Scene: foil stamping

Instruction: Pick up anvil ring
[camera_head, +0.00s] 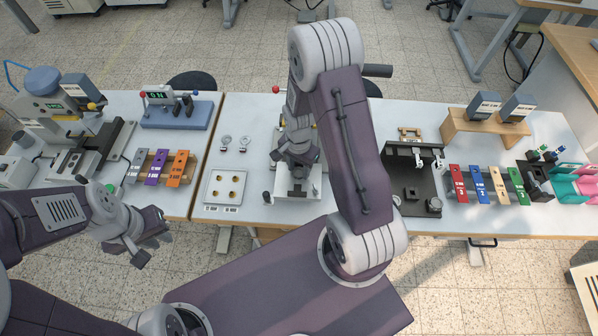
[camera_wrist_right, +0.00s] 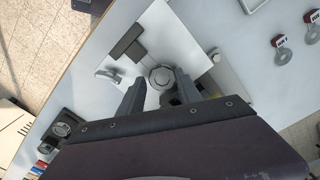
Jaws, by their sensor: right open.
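My right gripper (camera_head: 297,172) is over the white-based station (camera_head: 312,190) in the middle of the table. In the right wrist view its two fingers (camera_wrist_right: 160,88) are spread apart, with nothing between them. A round grey ring-like part (camera_wrist_right: 161,76) on the white base shows just beyond the gap between the fingertips. Two metal rings with red tags (camera_wrist_right: 282,56) lie on the table to its right; they also show in the head view (camera_head: 226,141). I cannot tell for certain which is the anvil ring. My left gripper (camera_head: 152,244) is open and empty in front of the table.
A white plate with several brass dots (camera_head: 213,192) lies left of the station. A black fixture (camera_head: 402,203) stands to its right, with coloured blocks (camera_head: 478,182) farther right. Grey, purple and orange blocks (camera_head: 155,168) and a blue-based gauge (camera_head: 192,117) stand left.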

